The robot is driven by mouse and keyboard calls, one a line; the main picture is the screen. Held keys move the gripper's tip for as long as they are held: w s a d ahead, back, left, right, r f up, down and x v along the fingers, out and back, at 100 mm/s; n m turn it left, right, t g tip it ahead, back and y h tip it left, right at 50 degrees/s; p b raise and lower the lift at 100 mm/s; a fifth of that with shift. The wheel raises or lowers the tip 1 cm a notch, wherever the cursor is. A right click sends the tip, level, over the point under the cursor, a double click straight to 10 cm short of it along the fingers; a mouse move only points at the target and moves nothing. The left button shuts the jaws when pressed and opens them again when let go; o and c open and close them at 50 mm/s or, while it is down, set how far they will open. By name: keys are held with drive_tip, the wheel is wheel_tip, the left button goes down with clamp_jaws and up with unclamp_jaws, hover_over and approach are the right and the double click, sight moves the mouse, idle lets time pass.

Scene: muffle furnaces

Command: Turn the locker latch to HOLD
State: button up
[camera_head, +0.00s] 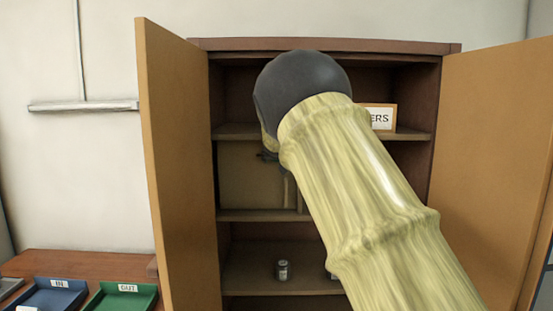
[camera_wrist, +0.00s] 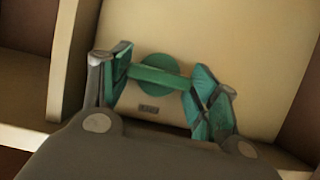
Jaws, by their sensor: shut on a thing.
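The locker latch (camera_wrist: 162,79) shows in the wrist view as a green bar across a green round disc on a tan panel (camera_wrist: 235,40). In the head view the tan locker front (camera_head: 250,178) stands on the cabinet's middle shelf. My arm hides the latch and most of the gripper there.
The brown cabinet (camera_head: 330,45) has its left door (camera_head: 178,160) and right door (camera_head: 492,140) swung open beside my arm. A sign (camera_head: 380,117) stands on the upper shelf. A small can (camera_head: 283,270) stands below. A blue IN tray (camera_head: 50,296) and green OUT tray (camera_head: 125,298) are at left.

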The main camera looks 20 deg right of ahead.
drive_tip(key=shift+f, duration=0.15)
drive_tip(key=o, duration=1)
drive_tip(key=v, duration=1.2)
idle(0.3)
